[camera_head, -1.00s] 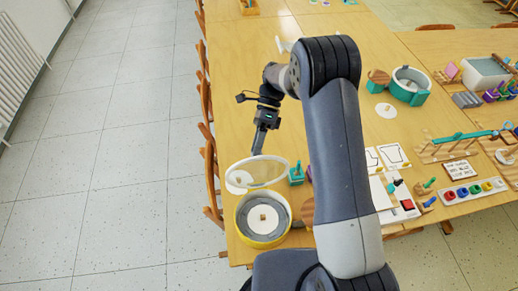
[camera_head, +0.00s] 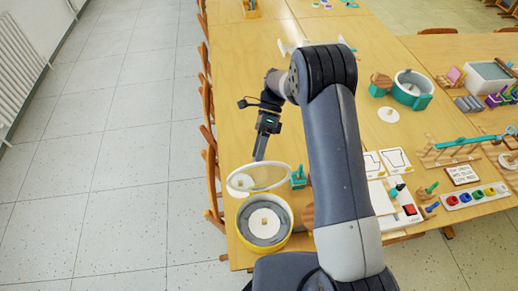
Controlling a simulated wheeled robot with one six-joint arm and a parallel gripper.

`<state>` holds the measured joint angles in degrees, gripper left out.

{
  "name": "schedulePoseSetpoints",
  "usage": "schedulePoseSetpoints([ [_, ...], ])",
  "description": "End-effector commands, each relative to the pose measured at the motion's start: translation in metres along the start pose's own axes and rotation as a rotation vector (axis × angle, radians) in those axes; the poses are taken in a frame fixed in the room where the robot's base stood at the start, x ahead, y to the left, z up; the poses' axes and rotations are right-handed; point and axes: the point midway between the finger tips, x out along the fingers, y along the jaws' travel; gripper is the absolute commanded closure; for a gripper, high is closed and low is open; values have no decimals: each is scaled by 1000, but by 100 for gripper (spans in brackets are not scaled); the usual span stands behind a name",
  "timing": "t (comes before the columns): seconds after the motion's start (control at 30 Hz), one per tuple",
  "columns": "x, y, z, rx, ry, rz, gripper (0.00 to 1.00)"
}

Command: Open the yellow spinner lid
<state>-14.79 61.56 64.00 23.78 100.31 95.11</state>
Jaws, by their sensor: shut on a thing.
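The yellow spinner (camera_head: 284,241) is a round tub with a yellow outer wall, a grey inside and a white disc with a small wooden block at its middle. It stands near the front left edge of the table. Its lid (camera_head: 270,177), a clear oval with a pale rim, is tilted up above the far side of the tub. My gripper (camera_head: 258,158) is at the lid's upper rim and is shut on it. The fingertips are small and partly blurred into the rim.
A teal spinner (camera_head: 410,90) stands at the back right, with a white disc (camera_head: 388,114) near it. A small teal block piece (camera_head: 298,177) is right of the lid. Wooden chairs (camera_head: 213,190) line the table's left edge.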

Motion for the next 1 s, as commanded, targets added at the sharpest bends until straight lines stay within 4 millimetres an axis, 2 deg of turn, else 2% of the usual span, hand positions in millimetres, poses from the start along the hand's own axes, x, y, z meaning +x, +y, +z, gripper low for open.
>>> schedulePoseSetpoints([
  [0.03,4,-6,-3,3,5,-9,51],
  [0.53,0,-6,-3,4,3,-11,56],
  [0.63,-10,-7,-4,4,2,-13,67],
  [1.0,-63,-1,-2,1,0,-7,67],
])
